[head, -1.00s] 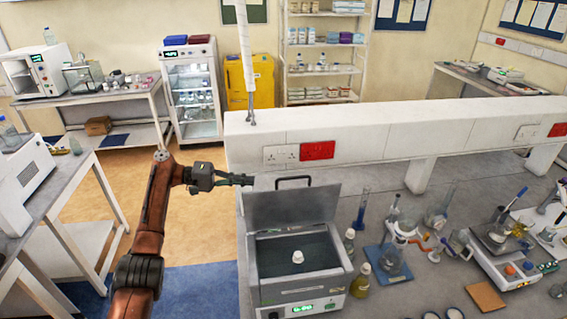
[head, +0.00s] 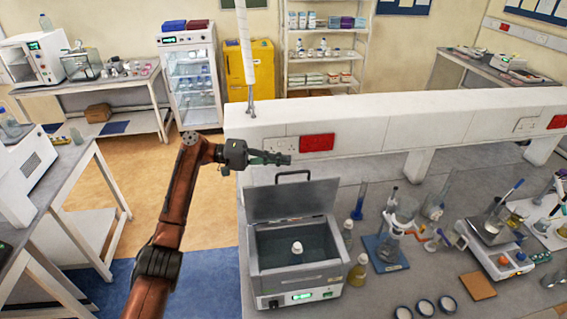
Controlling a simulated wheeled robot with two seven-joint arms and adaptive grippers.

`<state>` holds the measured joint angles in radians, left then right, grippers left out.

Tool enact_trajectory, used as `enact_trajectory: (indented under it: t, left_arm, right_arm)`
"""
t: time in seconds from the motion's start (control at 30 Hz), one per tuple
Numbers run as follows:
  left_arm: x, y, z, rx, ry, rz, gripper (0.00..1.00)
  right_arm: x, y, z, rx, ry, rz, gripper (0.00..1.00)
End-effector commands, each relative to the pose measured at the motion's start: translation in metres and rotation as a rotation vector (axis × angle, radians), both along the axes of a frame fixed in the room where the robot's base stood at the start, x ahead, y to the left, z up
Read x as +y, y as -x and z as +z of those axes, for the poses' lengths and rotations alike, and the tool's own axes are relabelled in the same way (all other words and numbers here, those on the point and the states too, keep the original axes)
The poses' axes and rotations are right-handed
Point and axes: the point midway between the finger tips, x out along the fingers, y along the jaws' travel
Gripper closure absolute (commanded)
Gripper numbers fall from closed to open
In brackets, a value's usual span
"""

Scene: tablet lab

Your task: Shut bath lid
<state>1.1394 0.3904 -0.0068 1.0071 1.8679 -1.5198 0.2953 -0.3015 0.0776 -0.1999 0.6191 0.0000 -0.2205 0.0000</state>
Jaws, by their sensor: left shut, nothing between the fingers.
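The water bath (head: 302,279) stands on the bench with a green lit display on its front. Its grey lid (head: 291,203) is open, standing up at the back edge, with a dark handle (head: 293,174) at the top. A white-capped item (head: 296,248) sits in the dark basin. My left gripper (head: 286,158) is shut and empty, just above and behind the lid handle in the picture, pointing right. I cannot tell whether it touches the handle; a small gap seems to show. My right gripper is not in view.
A white raised ledge with sockets (head: 360,122) runs behind the bath. Bottles (head: 357,270), a blue-based stand (head: 386,252) and a balance (head: 497,250) crowd the bench to the right. Small round dishes (head: 424,307) lie at the front. A white vertical pole (head: 244,52) rises behind my gripper.

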Motion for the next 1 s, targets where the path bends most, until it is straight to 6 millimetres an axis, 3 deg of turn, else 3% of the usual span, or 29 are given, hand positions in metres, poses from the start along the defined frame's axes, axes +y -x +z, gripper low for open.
enact_trajectory:
  t: [0.3, 0.77, 1.0]
  left_arm:
    - [-0.004, 0.022, -0.006, -0.001, 0.0, -0.002, 1.0]
    - [-0.005, 0.024, -0.007, -0.001, 0.0, -0.002, 1.0]
    - [-0.024, 0.035, -0.008, -0.045, -0.008, -0.026, 1.0]
  right_arm:
    - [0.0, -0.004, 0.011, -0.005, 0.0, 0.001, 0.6]
    - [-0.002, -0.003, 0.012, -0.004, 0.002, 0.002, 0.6]
    - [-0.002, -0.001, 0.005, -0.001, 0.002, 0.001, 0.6]
